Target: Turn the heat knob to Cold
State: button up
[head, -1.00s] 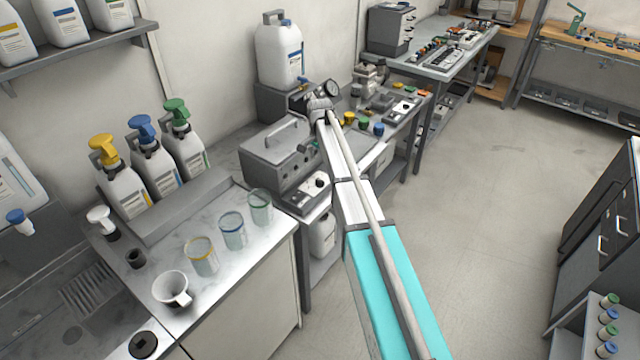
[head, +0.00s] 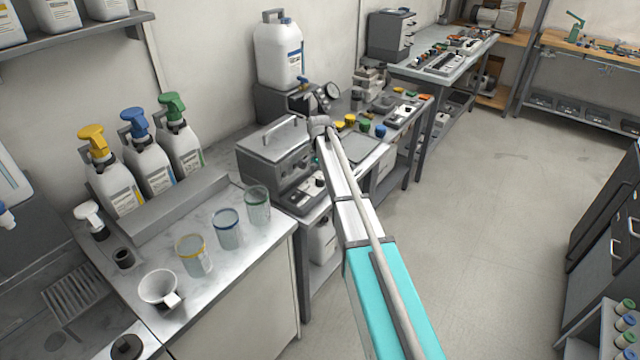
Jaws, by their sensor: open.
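A grey metal bath with a lid and bar handle (head: 272,150) stands on the bench left of my arm's end. Small dark round knobs show on its front face, too small to read. A small box with a pale panel and a dark knob (head: 319,181) sits in front of it, partly behind my arm. I cannot tell which knob is the heat knob, nor any Cold mark. My arm reaches from the bottom of the view to a grey wrist joint just right of the bath. My gripper is not visible; the arm appears to hide it.
A dark unit with a round gauge (head: 330,91) stands behind the bath, beside a white jug (head: 279,52). Yellow, green and blue caps (head: 363,126) lie right of my wrist. Clear cups (head: 227,229) and pump bottles (head: 148,163) stand at left.

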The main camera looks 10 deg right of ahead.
jog(key=shift+f+b, duration=0.65)
jog(key=shift+f, duration=0.3)
jog(key=shift+c, duration=0.3)
jog(key=c, duration=1.1)
jog(key=shift+n, duration=0.5)
jog(key=n, duration=1.1)
